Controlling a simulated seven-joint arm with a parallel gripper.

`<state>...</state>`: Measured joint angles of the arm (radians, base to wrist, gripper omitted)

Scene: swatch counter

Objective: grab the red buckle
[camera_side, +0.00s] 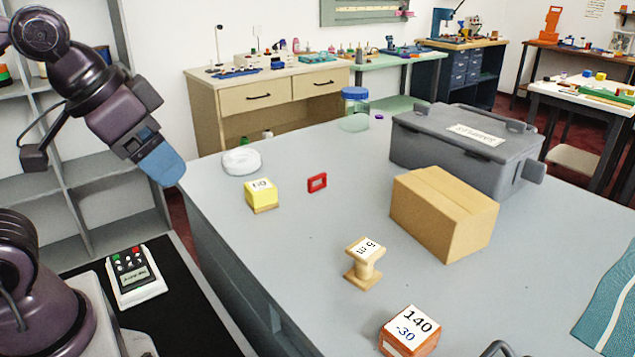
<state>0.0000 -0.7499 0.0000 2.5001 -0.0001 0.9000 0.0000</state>
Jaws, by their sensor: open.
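The red buckle (317,182) is a small rectangular frame on the grey counter, just right of a yellow block. Nothing covers it. My gripper (167,170), with blue fingers, hangs at the upper left, above and outside the counter's left edge. It is open and apart from the buckle, which lies to its right. The gap between the fingers is hard to see from this side, and I see nothing held.
A wooden spool (364,263), a cardboard box (443,214), a grey case (462,150) and a block marked 140 (409,332) stand around. The counter (290,255) is clear in front of the buckle.

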